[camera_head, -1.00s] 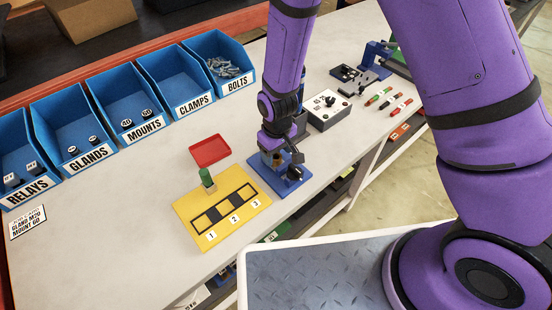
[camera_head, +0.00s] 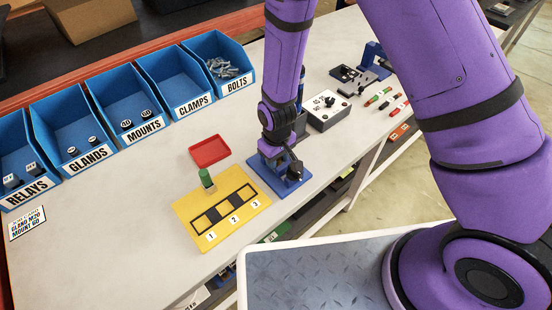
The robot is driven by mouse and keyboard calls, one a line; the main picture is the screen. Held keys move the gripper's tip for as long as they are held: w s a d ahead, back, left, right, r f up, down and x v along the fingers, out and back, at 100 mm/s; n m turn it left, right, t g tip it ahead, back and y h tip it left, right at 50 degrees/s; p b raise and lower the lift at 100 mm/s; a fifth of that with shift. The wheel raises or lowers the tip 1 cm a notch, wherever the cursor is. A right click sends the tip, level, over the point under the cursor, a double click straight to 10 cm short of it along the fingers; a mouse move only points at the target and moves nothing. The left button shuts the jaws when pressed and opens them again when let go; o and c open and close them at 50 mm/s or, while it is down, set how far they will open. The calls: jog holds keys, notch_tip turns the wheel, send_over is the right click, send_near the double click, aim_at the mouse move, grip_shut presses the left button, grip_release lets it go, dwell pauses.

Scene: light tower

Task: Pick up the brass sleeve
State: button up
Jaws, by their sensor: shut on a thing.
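My gripper (camera_head: 274,152) is low over the blue press-like fixture (camera_head: 282,187) at the bench's middle right. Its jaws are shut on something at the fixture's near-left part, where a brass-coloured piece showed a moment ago. The brass sleeve itself is hidden now behind my gripper and wrist. A dark round part with a lever (camera_head: 294,171) stands on the fixture just right of my gripper.
A yellow board (camera_head: 190,207) marked 1, 2, 3 lies left of the fixture, with a green block (camera_head: 206,178) at its back edge. Behind is a red tray (camera_head: 209,151). Blue bins (camera_head: 120,105) line the back.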

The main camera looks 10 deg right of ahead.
notch_tip(320, 180, up, 10)
dwell(0.7)
